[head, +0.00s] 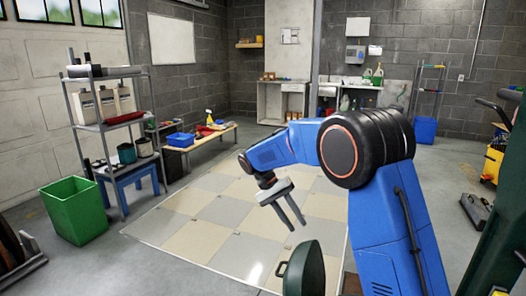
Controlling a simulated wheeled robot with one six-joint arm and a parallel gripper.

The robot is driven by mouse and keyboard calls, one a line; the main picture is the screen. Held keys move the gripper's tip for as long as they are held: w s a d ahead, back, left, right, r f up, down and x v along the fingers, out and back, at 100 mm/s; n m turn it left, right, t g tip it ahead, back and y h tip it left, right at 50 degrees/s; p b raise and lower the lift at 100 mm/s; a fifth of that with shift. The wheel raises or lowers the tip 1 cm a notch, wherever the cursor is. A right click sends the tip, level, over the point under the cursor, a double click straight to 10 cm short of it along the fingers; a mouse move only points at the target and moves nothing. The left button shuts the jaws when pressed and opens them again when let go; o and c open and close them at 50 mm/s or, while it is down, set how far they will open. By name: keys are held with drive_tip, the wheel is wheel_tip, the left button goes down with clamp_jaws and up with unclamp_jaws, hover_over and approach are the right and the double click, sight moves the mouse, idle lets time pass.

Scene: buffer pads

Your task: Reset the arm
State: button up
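My gripper (291,219) hangs at the end of my blue arm, in the middle of the head view. Its two grey fingers point down and are apart, with nothing visible between them. It is in the air over the tiled floor patch (190,227). My arm reaches up from the lower right, bends at a large black joint and extends to the left.
A green bin (76,212) and a metal shelf (88,131) stand at the left. A wooden bench (200,139) holds a blue tray (180,140). A dark green rounded object (305,270) is below my gripper. A yellow cart (492,165) is at the right.

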drive_tip(key=s+d+r+n+t+y, duration=0.1)
drive_tip(key=s+d+r+t+y, duration=0.1)
drive_tip(key=s+d+r, duration=0.45)
drive_tip(key=s+d+r+t+y, duration=0.1)
drive_tip(key=s+d+r+y, duration=0.15)
drive_tip(key=s+d, duration=0.65)
drive_tip(key=s+d+f+n+t+y, duration=0.1)
drive_tip(key=s+t, duration=0.1)
drive_tip(key=s, duration=0.8)
drive_tip(key=s+d+f+t+y, duration=0.1)
drive_tip(key=s+f+t, duration=0.1)
drive_tip(key=s, duration=0.9)
drive_tip(key=shift+s+d+f+n+t, duration=0.2)
drive_tip(key=shift+s+d+n+t, duration=0.15)
drive_tip(key=shift+t, duration=0.45)
